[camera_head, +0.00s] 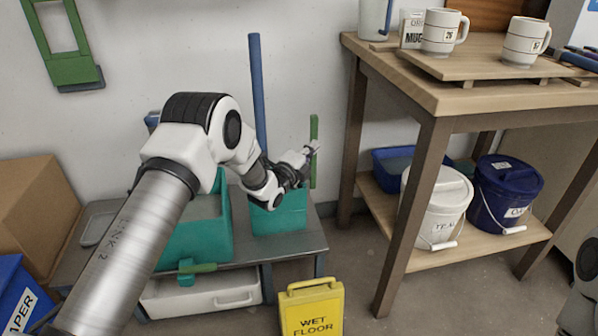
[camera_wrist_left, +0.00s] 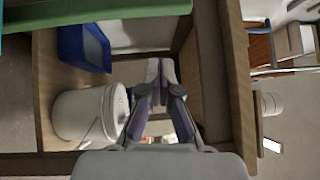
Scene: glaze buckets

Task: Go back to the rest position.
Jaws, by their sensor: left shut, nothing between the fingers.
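My left gripper (camera_head: 311,152) is shut and empty. It is held in the air above the low grey bench, left of the wooden table, pointing to the right. In the left wrist view its fingers (camera_wrist_left: 160,76) meet, with the wooden table's frame and shelf beyond them. My left arm reaches in from the lower left of the head view. My right gripper is not in view.
Teal tubs (camera_head: 279,212) stand on the grey bench (camera_head: 295,246). A yellow wet-floor sign (camera_head: 312,308) stands in front. The wooden table (camera_head: 440,98) bears mugs (camera_head: 440,32); its shelf holds a white bucket (camera_head: 436,207) and a blue bucket (camera_head: 503,192).

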